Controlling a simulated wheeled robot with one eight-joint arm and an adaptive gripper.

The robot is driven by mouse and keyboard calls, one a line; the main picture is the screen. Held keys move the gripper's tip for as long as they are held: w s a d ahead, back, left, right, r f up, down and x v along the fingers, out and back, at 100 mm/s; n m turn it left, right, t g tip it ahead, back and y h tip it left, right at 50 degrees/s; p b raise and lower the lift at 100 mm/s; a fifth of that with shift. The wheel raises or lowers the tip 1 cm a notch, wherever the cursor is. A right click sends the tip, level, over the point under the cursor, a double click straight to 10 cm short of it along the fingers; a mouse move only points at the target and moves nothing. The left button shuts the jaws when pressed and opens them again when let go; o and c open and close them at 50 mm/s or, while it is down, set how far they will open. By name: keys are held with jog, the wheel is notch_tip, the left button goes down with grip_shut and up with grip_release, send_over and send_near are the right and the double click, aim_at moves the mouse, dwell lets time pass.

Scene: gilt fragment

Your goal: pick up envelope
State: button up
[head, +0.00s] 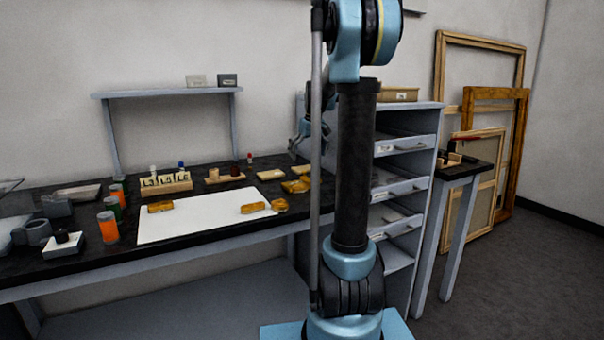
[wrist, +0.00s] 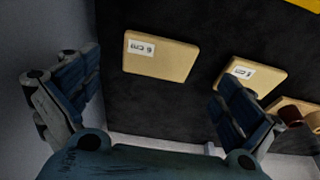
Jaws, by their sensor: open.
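Two flat tan envelopes with white labels lie on the dark tabletop in the wrist view. One envelope (wrist: 160,55) is at the upper middle, and the other envelope (wrist: 250,75) is to its right, partly behind a finger. In the head view, small tan packets (head: 271,174) lie on the bench, right of the white sheet. My gripper (wrist: 152,85) is open and empty, its blue fingers spread to either side of the first envelope in the picture and apart from it. In the head view, my gripper (head: 299,140) hangs above the bench's right end.
A white sheet (head: 200,217) with gold pieces (head: 160,207) lies on the bench. A rack of small blocks (head: 165,183), orange-banded jars (head: 107,227) and a wall shelf (head: 165,93) are around it. A drawer cabinet (head: 424,145) stands to the right.

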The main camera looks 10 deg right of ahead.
aim_at(305, 168)
jog(key=shift+w+x, duration=0.15)
jog(key=shift+x, duration=1.15)
jog(key=shift+w+x, duration=0.15)
jog(key=shift+x, duration=1.15)
jog(key=c, duration=0.8)
